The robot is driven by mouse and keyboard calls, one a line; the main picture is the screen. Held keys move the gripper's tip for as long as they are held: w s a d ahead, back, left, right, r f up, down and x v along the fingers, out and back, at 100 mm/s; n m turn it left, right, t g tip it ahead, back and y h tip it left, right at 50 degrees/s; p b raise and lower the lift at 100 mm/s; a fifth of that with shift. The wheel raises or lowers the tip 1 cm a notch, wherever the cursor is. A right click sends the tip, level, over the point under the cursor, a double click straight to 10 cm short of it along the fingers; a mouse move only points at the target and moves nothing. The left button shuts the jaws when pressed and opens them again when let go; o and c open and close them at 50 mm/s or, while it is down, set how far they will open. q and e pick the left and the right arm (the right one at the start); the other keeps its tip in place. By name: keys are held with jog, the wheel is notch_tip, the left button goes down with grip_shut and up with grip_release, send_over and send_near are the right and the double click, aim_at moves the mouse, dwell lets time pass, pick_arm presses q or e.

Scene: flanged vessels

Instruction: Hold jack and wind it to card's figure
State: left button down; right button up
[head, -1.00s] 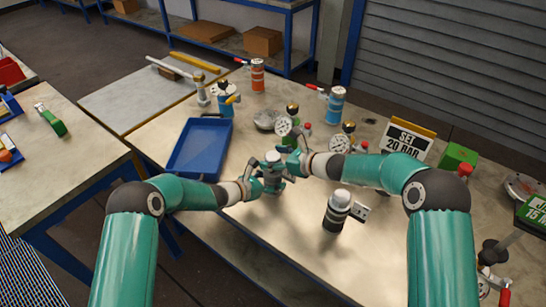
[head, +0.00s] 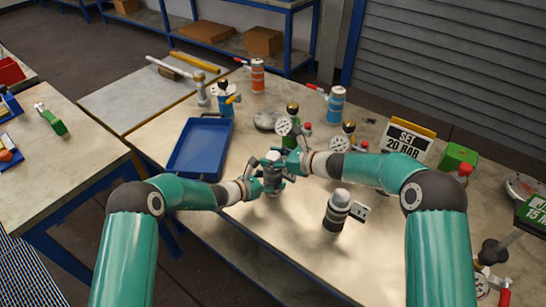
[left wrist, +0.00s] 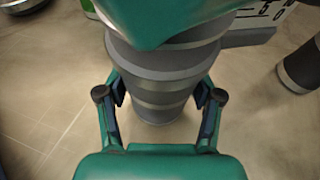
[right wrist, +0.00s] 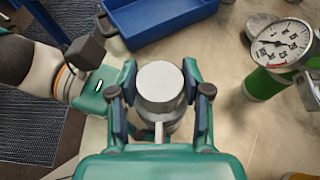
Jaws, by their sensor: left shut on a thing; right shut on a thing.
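The grey jack (head: 271,181) stands upright on the table, largely covered by my two grippers in the head view. My left gripper (head: 258,187) is shut on its lower body; in the left wrist view the fingers (left wrist: 158,100) sit on both sides of the banded grey body. My right gripper (head: 290,161) is shut on its top; in the right wrist view the fingers (right wrist: 160,100) flank the round pale cap (right wrist: 160,82). The card (head: 403,142) reads "SET 20 BAR" and stands at the back right.
A second grey banded cylinder (head: 336,214) with a tag stands just right of the jack. A blue tray (head: 172,165) lies to the left. Behind are gauges, including one on a green body (right wrist: 262,84). A green block (head: 459,156) is at right. The front table edge is clear.

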jog(key=shift+w+r, duration=0.1)
jog(key=shift+w, duration=0.05)
jog(key=shift+w+n+g+y, duration=0.1)
jog(key=shift+n+g+y, duration=0.45)
jog(key=shift+n+g, duration=0.7)
jog(key=shift+n+g+y, duration=0.55)
jog(key=shift+n+g, duration=0.6)
jog(key=shift+g, duration=0.2)
jog(key=shift+s+d+n+g, duration=0.1)
jog(key=shift+s+n+g, duration=0.1)
jog(key=shift+n+g, duration=0.25)
jog(key=o, duration=1.2)
jog(key=v, duration=1.1)
jog(key=shift+d, duration=0.45)
